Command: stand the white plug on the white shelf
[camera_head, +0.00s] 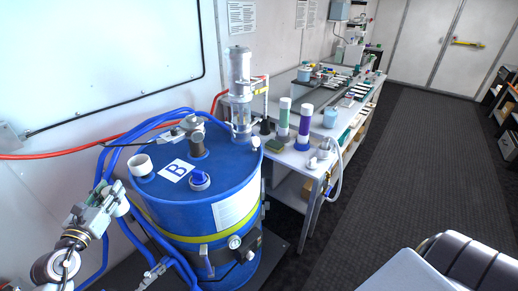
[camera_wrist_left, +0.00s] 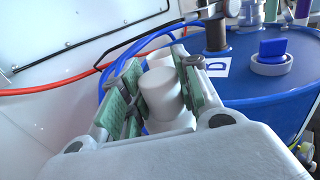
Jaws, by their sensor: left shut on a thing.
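My left gripper (camera_head: 119,196) is at the left of the blue drum. In the left wrist view, its green-padded fingers (camera_wrist_left: 152,88) are shut on the white plug (camera_wrist_left: 160,98), a smooth white cylinder. In the head view, only a small pale bit of the plug may show at the fingertips. A white shelf is hard to single out; a pale lower shelf (camera_head: 291,190) shows under the white bench (camera_head: 290,158). My right gripper is not in view.
The blue drum (camera_head: 238,181) carries a white open collar (camera_head: 140,165), a blue cap (camera_head: 200,179) and a metal fitting. Blue hoses (camera_head: 125,147) curve behind it. A clear cylinder (camera_head: 240,90) and purple and green tubes (camera_head: 303,127) stand nearby. The dark floor (camera_head: 410,170) is open at right.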

